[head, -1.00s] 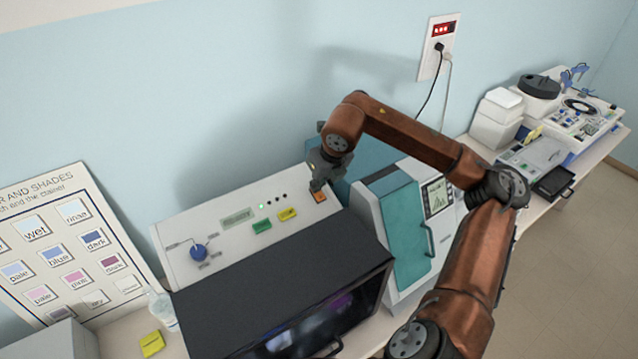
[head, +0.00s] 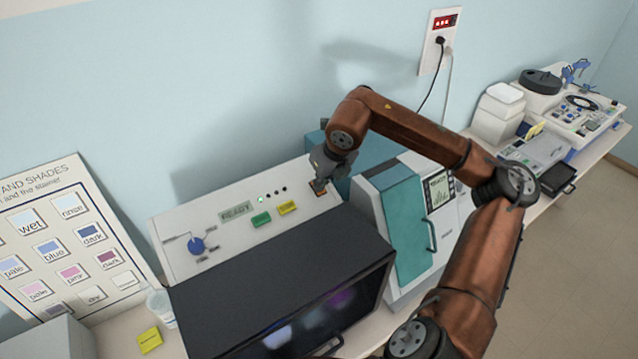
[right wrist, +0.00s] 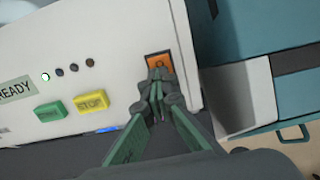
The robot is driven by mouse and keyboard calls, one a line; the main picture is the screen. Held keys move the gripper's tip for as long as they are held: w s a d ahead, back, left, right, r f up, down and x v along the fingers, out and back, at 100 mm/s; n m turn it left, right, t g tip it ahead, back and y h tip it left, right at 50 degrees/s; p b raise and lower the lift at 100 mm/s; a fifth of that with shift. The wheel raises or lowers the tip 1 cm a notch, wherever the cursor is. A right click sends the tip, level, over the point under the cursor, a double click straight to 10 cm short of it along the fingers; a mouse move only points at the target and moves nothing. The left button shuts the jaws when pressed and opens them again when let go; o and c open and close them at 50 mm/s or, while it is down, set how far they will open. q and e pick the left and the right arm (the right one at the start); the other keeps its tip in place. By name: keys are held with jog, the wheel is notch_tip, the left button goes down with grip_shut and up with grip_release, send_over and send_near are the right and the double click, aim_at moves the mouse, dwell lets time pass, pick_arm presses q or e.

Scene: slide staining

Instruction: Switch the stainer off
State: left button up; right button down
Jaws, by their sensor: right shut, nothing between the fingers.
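The stainer (head: 165,229) has a white sloped panel above a dark hood. Its display (head: 236,212) reads READY, and it shows in the right wrist view too (right wrist: 14,90). One green lamp (head: 261,200) is lit. The orange power switch (head: 320,194) is at the panel's right end; in the right wrist view the orange switch (right wrist: 158,59) is partly covered by my fingertips. My right gripper (head: 318,186) is shut and empty, its tips at the switch, seemingly touching its lower part. It also shows in the right wrist view (right wrist: 156,78). My left gripper is not in view.
A green button (head: 261,220) and a yellow STOP button (head: 287,208) sit left of the switch, with a blue knob (head: 196,245) further left. A teal-doored machine (head: 405,235) stands close on the right. A wall socket (head: 438,40) is above.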

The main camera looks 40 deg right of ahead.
jog(key=shift+s+r, duration=0.1)
jog(key=shift+r, duration=0.2)
jog(key=p+v, duration=0.1)
jog(key=v, duration=0.2)
jog(key=shift+d+p, duration=0.1)
jog(key=shift+p, duration=0.3)
jog(key=b+v, duration=0.1)
jog(key=v, duration=0.9)
jog(key=shift+r+b, duration=0.15)
jog(key=shift+b, duration=0.15)
